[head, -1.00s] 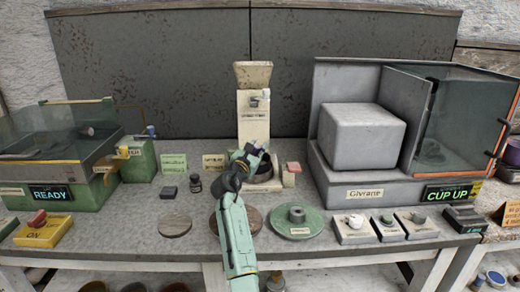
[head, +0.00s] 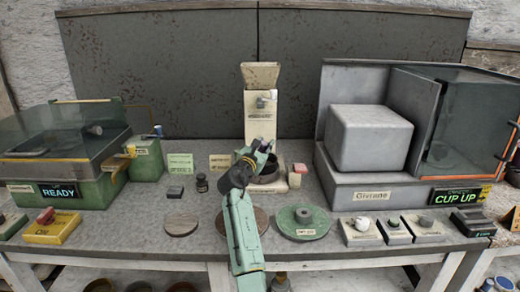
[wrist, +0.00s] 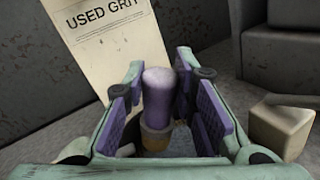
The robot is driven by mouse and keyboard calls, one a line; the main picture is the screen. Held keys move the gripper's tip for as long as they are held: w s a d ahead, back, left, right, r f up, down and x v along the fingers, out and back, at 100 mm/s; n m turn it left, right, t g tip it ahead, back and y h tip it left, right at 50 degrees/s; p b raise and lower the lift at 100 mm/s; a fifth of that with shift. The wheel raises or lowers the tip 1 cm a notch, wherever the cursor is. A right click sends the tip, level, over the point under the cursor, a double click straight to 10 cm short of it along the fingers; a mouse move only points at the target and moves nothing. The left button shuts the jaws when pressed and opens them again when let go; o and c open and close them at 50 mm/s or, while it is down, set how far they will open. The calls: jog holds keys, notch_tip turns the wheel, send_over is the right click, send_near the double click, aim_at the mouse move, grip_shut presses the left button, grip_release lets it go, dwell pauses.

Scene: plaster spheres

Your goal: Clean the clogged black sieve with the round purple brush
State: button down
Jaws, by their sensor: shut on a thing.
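My gripper (wrist: 160,110) is shut on the purple brush (wrist: 158,98). In the wrist view, the brush stands between the purple finger pads, with a pale rounded top and a brownish lower band; its lower end is hidden. In the head view, my gripper (head: 262,148) is in front of the cream tower, above and beside a dark round dish (head: 268,178) at the tower's foot. This dish may be the black sieve, but my arm partly covers it and I cannot tell if it is clogged. Whether the brush touches it is hidden.
The cream tower (head: 258,112) stands behind my gripper, with a "USED GRIT" panel (wrist: 105,45) in the wrist view. A small reddish-topped block (head: 296,178) is close on its right. A green disc (head: 303,222) and wooden discs lie in front. Large machines flank both sides.

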jog(key=shift+r, duration=1.2)
jog(key=shift+r, duration=2.05)
jog(key=shift+f, duration=0.1)
